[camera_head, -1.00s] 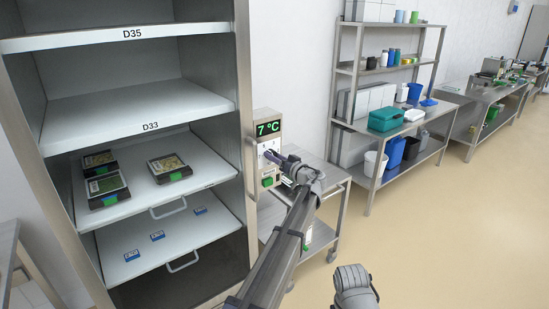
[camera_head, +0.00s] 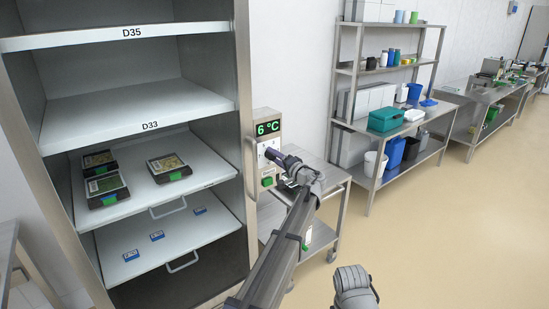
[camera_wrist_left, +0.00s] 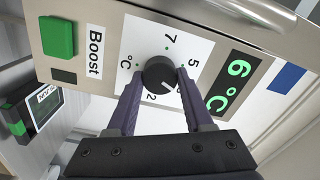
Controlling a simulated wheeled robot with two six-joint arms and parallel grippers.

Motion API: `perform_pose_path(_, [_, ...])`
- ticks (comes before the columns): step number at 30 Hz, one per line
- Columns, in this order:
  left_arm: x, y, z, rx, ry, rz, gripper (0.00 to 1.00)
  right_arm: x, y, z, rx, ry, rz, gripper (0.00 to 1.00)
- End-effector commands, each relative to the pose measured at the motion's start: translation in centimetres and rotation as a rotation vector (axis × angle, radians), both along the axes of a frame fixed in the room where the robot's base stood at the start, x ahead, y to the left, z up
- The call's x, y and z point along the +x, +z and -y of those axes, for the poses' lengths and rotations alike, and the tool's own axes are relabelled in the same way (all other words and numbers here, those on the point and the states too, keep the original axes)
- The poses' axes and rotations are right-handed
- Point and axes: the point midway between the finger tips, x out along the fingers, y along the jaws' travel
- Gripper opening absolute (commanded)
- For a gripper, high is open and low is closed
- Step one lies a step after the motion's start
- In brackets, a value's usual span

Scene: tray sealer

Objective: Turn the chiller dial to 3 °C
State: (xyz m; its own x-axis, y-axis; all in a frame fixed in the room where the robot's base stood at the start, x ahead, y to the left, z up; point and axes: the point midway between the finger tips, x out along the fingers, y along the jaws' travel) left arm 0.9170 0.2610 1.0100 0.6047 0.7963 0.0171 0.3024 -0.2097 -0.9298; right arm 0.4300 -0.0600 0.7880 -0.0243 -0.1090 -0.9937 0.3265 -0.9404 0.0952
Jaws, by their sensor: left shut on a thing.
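The chiller's control panel (camera_head: 267,128) is fixed at the right side of the open cabinet. Its green display (camera_head: 268,128) reads 6 °C, and the same reading shows sideways in the left wrist view (camera_wrist_left: 231,82). The black dial (camera_wrist_left: 159,73) sits on a white scale plate with numbers, some hidden by my fingers. My left gripper (camera_wrist_left: 158,92) is shut on the dial, with a finger on each side. In the head view, the left gripper (camera_head: 272,156) reaches the panel and hides the dial. My right gripper is not clearly in view; only a grey arm part shows at the bottom.
A green Boost button (camera_wrist_left: 58,37) is beside the scale plate. The cabinet shelf (camera_head: 140,158) holds several dark food trays. A steel cart (camera_head: 330,180) stands just right of the panel. Open floor (camera_head: 440,240) lies to the right.

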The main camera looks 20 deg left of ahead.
Motion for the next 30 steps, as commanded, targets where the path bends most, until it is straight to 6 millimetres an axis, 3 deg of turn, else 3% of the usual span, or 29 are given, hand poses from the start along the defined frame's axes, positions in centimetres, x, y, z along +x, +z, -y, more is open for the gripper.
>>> perform_pose_path(25, [-0.02, -0.07, 0.06, 0.070, -0.001, -0.092, 0.00, -0.01, -0.08, 0.00, 0.000, 0.000, 0.000, 0.00])
perform_pose_path(26, [-0.02, -0.07, 0.06, 0.070, -0.001, -0.092, 0.55, -0.01, -0.08, 0.00, 0.000, 0.000, 0.000, 0.00])
perform_pose_path(30, [-0.01, -0.06, 0.05, 0.070, -0.001, -0.090, 0.71, 0.00, -0.07, 0.00, 0.000, 0.000, 0.000, 0.00])
